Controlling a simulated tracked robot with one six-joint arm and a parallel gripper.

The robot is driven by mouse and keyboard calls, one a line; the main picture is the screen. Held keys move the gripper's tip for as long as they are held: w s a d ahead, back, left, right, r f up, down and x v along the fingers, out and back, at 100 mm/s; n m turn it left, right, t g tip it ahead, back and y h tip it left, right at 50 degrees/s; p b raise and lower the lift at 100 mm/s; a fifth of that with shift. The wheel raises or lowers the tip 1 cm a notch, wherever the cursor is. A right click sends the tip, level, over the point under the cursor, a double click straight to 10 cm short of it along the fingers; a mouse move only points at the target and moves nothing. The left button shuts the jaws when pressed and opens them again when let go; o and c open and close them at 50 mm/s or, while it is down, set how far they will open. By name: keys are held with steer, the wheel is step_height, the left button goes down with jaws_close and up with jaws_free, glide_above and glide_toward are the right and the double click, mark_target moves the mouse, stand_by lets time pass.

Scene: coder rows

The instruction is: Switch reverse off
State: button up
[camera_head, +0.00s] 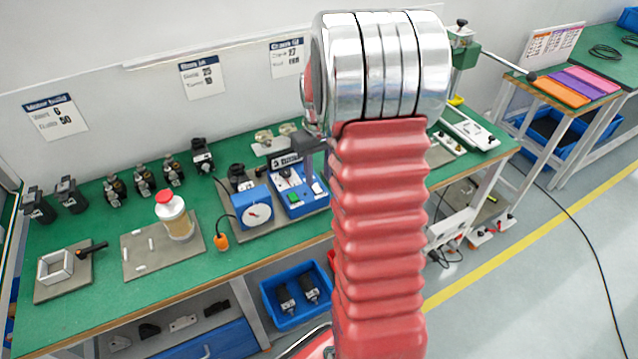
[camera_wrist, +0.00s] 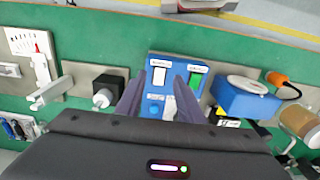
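A blue control box (camera_head: 299,196) stands on the green bench beside a blue dial gauge. The label lettering is too small to read, so I cannot tell which switch is reverse. My gripper (camera_wrist: 158,84) is open and empty, its two dark fingers spread over the box around the white switch. Contact cannot be told. In the head view my arm hides part of the bench.
The blue dial gauge (camera_head: 252,208) stands close left of the box in the head view. A red-capped jar (camera_head: 174,216) and an orange-handled tool (camera_head: 221,241) are farther left. Several black fittings line the bench back. A blue bin (camera_head: 297,290) sits below.

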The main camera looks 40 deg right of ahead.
mark_target(319, 191)
steer(key=shift+f, duration=2)
jaws_close()
